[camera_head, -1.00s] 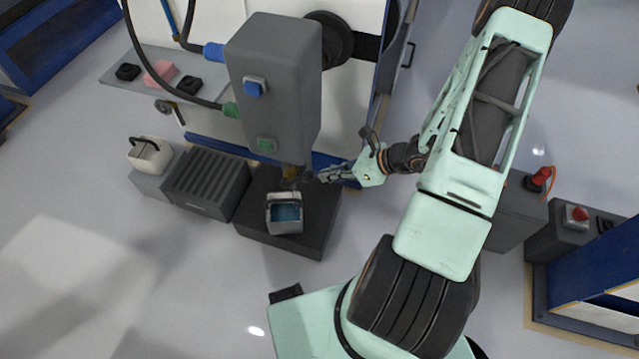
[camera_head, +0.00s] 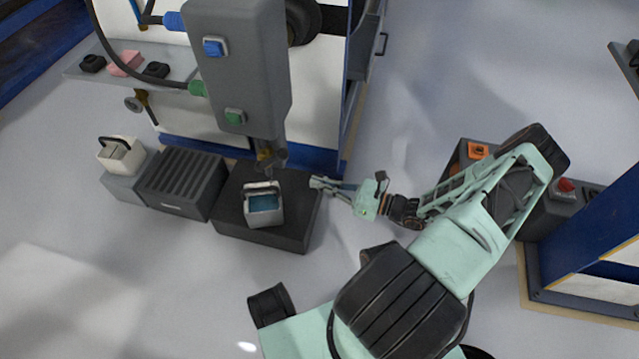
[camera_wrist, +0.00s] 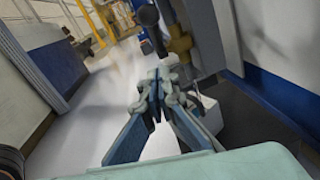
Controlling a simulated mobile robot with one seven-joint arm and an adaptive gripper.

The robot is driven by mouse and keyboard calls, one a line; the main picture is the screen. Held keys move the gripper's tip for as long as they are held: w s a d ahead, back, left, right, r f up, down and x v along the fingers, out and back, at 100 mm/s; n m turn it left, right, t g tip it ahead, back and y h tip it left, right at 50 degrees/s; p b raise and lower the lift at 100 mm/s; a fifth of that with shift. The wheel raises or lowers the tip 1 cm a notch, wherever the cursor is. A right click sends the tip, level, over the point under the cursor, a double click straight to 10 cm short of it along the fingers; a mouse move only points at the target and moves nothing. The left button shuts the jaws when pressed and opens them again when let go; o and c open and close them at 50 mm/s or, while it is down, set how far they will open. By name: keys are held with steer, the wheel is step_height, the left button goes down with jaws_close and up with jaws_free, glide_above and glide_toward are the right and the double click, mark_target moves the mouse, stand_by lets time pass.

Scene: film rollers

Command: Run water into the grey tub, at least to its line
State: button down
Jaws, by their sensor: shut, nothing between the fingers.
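The grey tub (camera_head: 264,217) stands upright on a dark low platform (camera_head: 230,222), under the spout of a tall grey box. Blue water shows inside the tub; I cannot make out its line. The brass tap (camera_head: 266,156) hangs at the bottom of the grey box (camera_head: 238,70), just above and behind the tub. It also shows in the wrist view (camera_wrist: 180,45). My gripper (camera_head: 318,183) is shut and empty, to the right of the tub and tap, apart from both. In the wrist view, the fingers (camera_wrist: 158,88) meet, with part of the pale tub behind them.
The box has a blue button (camera_head: 214,48) and a green button (camera_head: 235,116). A ribbed dark block (camera_head: 182,185) and a cream tub with a handle (camera_head: 121,155) stand left. A shelf (camera_head: 100,72) holds sponge-like blocks. Floor in front is clear.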

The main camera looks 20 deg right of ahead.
mark_target(271, 161)
steer(key=w+a+r+b, duration=0.2)
steer(key=w+a, duration=0.4)
steer(key=w, duration=0.1)
steer(key=shift+a+r, duration=0.25)
steer(key=shift+a, duration=0.15)
steer(key=shift+r, duration=0.1)
steer(key=p, duration=0.1)
steer(key=r+p, duration=0.1)
steer(key=p, duration=0.1)
steer(key=shift+w+a+r+g+h, duration=0.2)
steer(key=shift+a+g+h, duration=0.05)
steer(key=shift+g+h, duration=0.05)
steer(key=shift+w+a+r+p, duration=0.1)
steer(key=shift+w+a+p, duration=0.1)
steer(key=shift+p, duration=0.75)
